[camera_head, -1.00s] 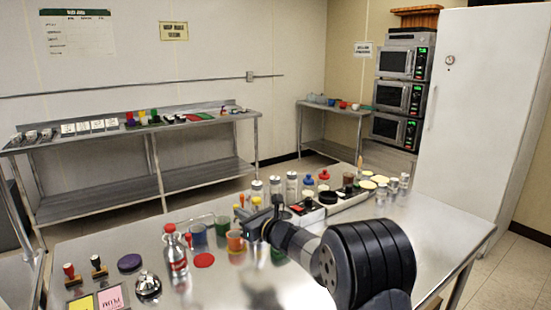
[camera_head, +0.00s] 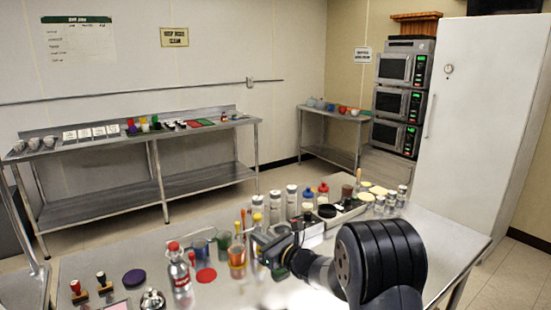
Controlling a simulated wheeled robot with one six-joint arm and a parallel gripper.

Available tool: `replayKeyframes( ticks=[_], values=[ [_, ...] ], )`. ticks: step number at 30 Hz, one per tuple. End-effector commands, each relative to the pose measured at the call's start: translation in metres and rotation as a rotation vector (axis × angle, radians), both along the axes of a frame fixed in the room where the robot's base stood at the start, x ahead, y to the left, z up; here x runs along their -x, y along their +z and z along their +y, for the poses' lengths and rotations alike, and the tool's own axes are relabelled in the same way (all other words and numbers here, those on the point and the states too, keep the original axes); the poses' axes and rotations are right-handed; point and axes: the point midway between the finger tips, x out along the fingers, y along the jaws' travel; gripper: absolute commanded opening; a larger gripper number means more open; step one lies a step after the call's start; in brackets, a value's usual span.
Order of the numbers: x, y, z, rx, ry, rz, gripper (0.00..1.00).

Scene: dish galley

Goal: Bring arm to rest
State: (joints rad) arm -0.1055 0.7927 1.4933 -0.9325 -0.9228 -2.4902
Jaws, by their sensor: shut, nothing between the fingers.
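My arm reaches in from the lower right over the near steel table (camera_head: 130,252). My gripper (camera_head: 262,247) is at the arm's left end, pointing left, close to an orange cup (camera_head: 237,262). It is shut and empty. Its fingertips are small and dark in this view, and I cannot tell how far they are from the cup. The arm hides part of the table's middle and front.
A red-capped bottle (camera_head: 179,272), a red disc (camera_head: 206,275), a purple disc (camera_head: 134,278), stamps (camera_head: 104,283) and a bell (camera_head: 152,300) lie left of the gripper. Several shakers (camera_head: 292,202) stand behind it. A white cabinet (camera_head: 485,120) rises at right.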

Motion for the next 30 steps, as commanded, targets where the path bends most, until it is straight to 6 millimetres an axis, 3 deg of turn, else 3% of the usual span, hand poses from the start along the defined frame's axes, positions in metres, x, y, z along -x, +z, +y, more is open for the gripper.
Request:
replayKeyframes(
  ticks=[6, 12, 30],
  values=[
    [0.024, -0.001, -0.026, 0.001, -0.002, 0.001, 0.0],
    [0.036, 0.001, -0.037, -0.001, -0.001, 0.001, 0.0],
    [0.043, 0.005, -0.041, -0.018, -0.015, 0.029, 0.0]
  ],
)
